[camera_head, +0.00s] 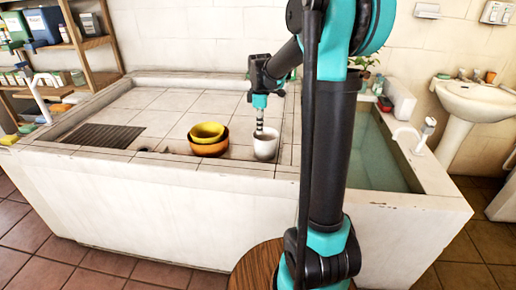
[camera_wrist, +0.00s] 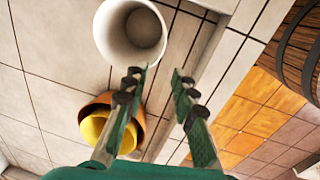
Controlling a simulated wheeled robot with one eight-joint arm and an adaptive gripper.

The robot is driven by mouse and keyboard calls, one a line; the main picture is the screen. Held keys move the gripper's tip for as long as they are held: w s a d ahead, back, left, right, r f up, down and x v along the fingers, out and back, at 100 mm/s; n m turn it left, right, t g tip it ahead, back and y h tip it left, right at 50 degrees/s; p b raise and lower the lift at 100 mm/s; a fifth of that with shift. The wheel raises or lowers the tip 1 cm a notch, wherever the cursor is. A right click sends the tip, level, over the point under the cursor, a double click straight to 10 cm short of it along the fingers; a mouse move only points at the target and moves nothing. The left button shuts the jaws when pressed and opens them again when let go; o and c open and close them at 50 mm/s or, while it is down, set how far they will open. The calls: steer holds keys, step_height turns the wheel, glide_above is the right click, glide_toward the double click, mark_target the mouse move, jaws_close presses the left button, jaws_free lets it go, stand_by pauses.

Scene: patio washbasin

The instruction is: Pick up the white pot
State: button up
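The white pot (camera_head: 267,149) stands upright on the tiled counter, right of the nested bowls in the head view. In the wrist view the pot (camera_wrist: 104,38) is at the top, its open mouth facing the camera, and it looks empty. My gripper (camera_head: 259,128) is at the pot's rim in the head view; I cannot tell whether it touches. In the wrist view my gripper (camera_wrist: 160,75) has its two fingers apart with nothing between them. The fingertips lie just below the pot in that picture.
An orange bowl (camera_head: 209,149) with a yellow bowl (camera_head: 207,130) in it sits close left of the pot. A dark drain grate (camera_head: 103,137) lies farther left. A water-filled basin (camera_head: 375,160) is on the right. A wooden barrel (camera_head: 258,268) stands in front. The counter behind is clear.

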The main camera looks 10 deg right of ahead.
glide_above(260, 149)
steer(key=s, duration=0.1)
step_height(260, 149, down, 8)
steer(key=r, duration=0.1)
steer(key=shift+w+a+f, duration=0.1)
steer(key=shift+w+f, duration=0.05)
steer(key=shift+f, duration=1.3)
steer(key=shift+w+a+f, duration=0.1)
steer(key=shift+f, duration=1.3)
steer(key=shift+c, duration=0.3)
jaws_close()
